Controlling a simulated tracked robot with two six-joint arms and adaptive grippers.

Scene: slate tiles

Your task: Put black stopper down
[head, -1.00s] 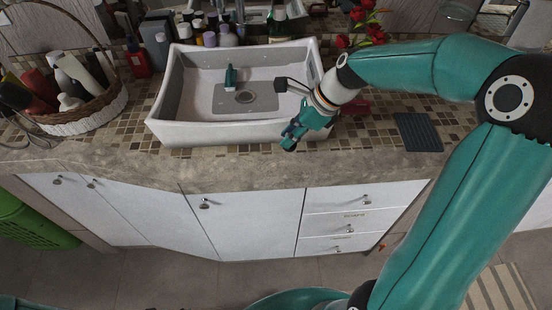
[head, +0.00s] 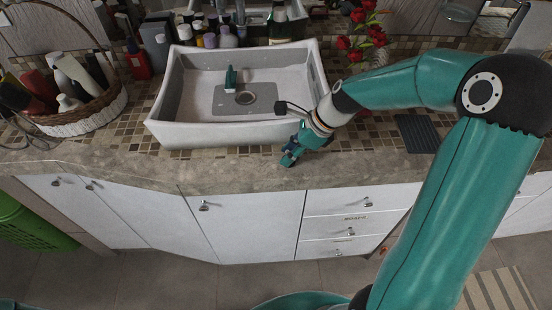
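My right gripper (head: 291,158) is over the front strip of the counter (head: 140,172), just in front of the right part of the white sink (head: 190,132). It points down and to the left. Its fingers are small and dark here, and I cannot tell whether they are open or shut. I cannot make out the black stopper; if it is between the fingers, it is hidden or too small to see. My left gripper is not in view.
A dark teal object (head: 231,77) stands in the sink near the drain (head: 245,98). A dark ribbed mat (head: 418,134) lies on the right. A bottle-filled basket (head: 85,120) stands at left; bottles and red flowers (head: 366,42) line the back. The front counter left of my gripper is clear.

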